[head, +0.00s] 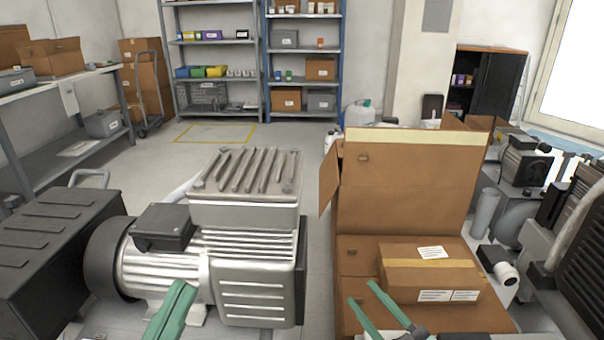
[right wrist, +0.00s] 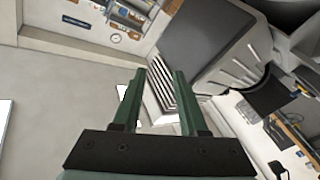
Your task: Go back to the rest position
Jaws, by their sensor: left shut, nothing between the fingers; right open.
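My left gripper (head: 182,287) is at the bottom of the head view, in front of the silver compressor (head: 245,240). Its green fingers are together with nothing between them. My right gripper (head: 361,292) is at the bottom centre-right, in front of the open cardboard box (head: 410,185). Its two green fingers are apart. In the right wrist view the right gripper (right wrist: 159,72) is also open, and no object is held between its fingers. Whether either gripper touches anything below cannot be told.
A smaller taped carton (head: 430,273) sits at the big box's front. A black motor unit (head: 55,250) stands at left, more machine parts (head: 525,165) at right. Shelves (head: 215,60) and a side table (head: 60,85) are further back. Open floor (head: 180,155) lies behind the compressor.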

